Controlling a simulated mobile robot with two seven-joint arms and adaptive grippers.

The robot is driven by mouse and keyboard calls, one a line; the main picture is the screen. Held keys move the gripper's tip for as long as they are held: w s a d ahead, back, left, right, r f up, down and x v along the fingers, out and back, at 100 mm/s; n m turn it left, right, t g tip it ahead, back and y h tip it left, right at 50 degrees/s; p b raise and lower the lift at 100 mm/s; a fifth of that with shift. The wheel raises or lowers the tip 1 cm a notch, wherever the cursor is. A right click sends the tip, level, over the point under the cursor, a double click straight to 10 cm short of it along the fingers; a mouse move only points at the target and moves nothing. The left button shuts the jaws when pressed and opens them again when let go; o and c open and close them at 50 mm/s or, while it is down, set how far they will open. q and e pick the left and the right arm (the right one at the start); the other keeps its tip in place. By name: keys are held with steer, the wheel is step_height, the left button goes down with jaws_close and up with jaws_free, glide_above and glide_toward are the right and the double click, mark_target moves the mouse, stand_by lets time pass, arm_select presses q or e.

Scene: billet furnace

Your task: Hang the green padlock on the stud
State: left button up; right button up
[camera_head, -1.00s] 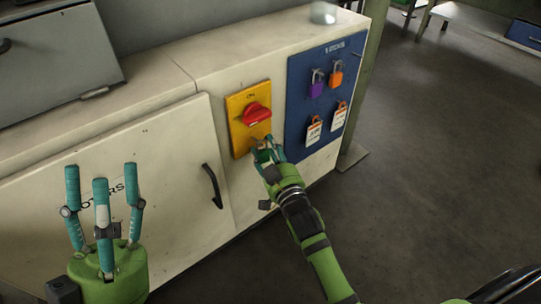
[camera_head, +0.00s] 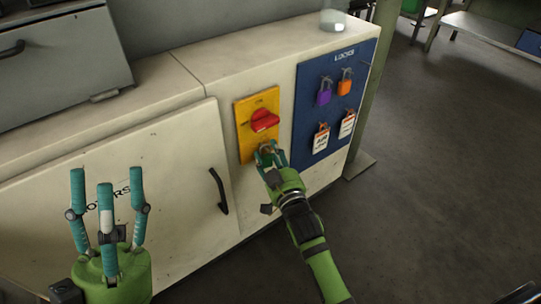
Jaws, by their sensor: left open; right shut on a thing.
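My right gripper (camera_head: 268,155) is shut at the lower part of the yellow switch plate (camera_head: 243,118), just below the red rotary handle (camera_head: 265,121). What it holds is mostly hidden by its fingers, so I cannot make out a green padlock or the stud there. A purple padlock (camera_head: 324,97) and an orange padlock (camera_head: 345,87) hang on the blue lock board (camera_head: 312,78) to the right. My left gripper (camera_head: 106,205) is open and empty, fingers upward, in front of the cabinet at the lower left.
Two white-and-red tags (camera_head: 322,141) hang low on the blue board. The cabinet door (camera_head: 150,200) has a black handle (camera_head: 218,191). A clear jar (camera_head: 333,18) stands on the cabinet top. Open floor (camera_head: 440,170) lies to the right.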

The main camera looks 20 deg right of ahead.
steer(key=o, duration=1.3)
steer(key=shift+c, duration=0.2)
